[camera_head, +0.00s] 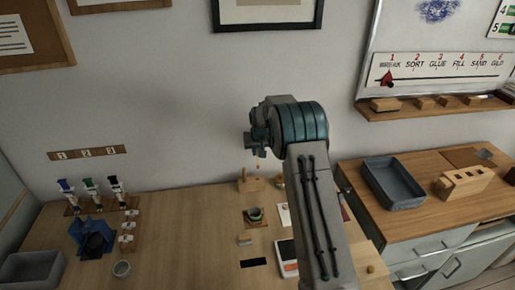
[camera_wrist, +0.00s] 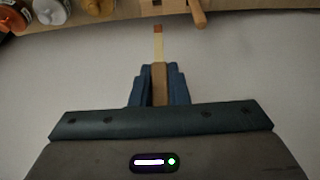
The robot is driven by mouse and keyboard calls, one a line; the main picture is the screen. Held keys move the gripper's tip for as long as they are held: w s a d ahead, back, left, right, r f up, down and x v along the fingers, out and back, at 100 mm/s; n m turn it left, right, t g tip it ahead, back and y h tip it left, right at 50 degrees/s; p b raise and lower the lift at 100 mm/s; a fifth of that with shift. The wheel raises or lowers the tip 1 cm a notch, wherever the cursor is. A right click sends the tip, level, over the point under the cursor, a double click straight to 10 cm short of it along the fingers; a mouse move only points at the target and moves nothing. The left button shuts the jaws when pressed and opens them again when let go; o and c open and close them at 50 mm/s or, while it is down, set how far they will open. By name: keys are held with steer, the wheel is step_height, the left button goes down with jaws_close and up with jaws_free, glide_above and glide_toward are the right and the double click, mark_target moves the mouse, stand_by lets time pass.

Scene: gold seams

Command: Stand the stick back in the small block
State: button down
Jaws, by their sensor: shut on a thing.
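My gripper (camera_head: 257,150) is raised above the back of the wooden table, near the wall. In the wrist view its two blue fingers (camera_wrist: 159,70) are shut on the stick (camera_wrist: 159,48), a thin pale wooden rod with a darker reddish-brown tip. The stick's tip (camera_head: 257,164) shows below my gripper in the head view, pointing down. The small wooden block (camera_head: 250,185) stands on the table below, with a short peg rising at its left. Part of a wooden block (camera_wrist: 172,7) shows at the wrist view's top edge; the stick's tip appears apart from it. Any hole is too small to tell.
Jars (camera_wrist: 52,10) show beside the block in the wrist view. The table's middle left is clear.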

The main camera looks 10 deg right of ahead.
mark_target(258, 160)
steer(key=shift+f+b, duration=0.7)
steer(key=shift+f, duration=1.4)
steer(key=shift+f+b, duration=0.4)
steer(key=shift+b, duration=0.4)
steer(key=shift+f+b, duration=2.55)
stand_by(1.3)
stand_by(0.3)
steer(key=c, duration=1.3)
jaws_free()
steer(key=shift+r, duration=0.1)
